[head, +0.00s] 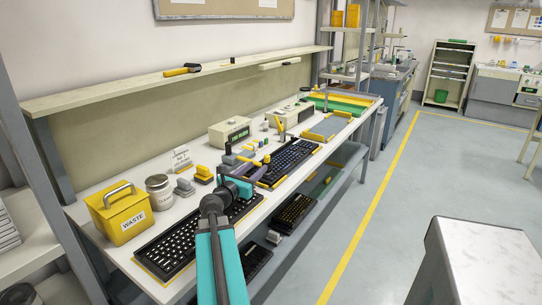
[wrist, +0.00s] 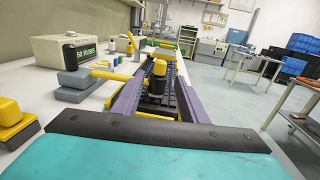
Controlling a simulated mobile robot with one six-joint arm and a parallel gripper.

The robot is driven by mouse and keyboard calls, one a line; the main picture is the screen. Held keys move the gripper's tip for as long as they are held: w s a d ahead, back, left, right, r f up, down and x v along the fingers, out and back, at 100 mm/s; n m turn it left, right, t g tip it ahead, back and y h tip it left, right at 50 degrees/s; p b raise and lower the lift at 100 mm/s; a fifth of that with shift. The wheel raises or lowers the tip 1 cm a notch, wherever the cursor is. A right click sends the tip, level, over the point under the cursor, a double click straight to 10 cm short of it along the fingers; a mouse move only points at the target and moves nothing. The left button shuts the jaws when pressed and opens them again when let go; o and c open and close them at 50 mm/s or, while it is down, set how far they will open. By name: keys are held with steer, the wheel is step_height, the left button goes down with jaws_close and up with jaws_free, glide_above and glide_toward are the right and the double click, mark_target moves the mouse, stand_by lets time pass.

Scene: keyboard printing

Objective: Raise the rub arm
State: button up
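The rub arm appears to be the yellow bar (head: 246,159) that reaches across from a grey block at the keyboard's near-left end. In the wrist view an upright black post with a yellow cap (wrist: 158,70) stands between my fingers; it seems to be the arm's knob. My gripper (head: 251,168) is open, its two purple fingers either side of this post with gaps visible on both sides. The black keyboard (head: 290,157) lies beyond my fingers. My gripper hides part of the arm, and I cannot tell how high the arm sits.
A counter box (wrist: 75,52) reading 52 RUBS stands to the left. A nearer keyboard (head: 170,245), a yellow waste bin (head: 122,222) and a jar (head: 160,195) share the white bench. A shelf (head: 130,86) runs above.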

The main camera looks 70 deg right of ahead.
steer(key=shift+s+d+p, duration=0.2)
steer(key=shift+s+d, duration=0.15)
steer(key=shift+d, duration=1.9)
steer(key=shift+s+d+p, duration=0.2)
steer(key=shift+s+d, duration=0.2)
steer(key=shift+d, duration=1.8)
steer(key=shift+s+d+p, duration=0.2)
steer(key=shift+s+d, duration=0.15)
steer(key=shift+d, duration=1.9)
steer(key=shift+c, duration=0.3)
jaws_close()
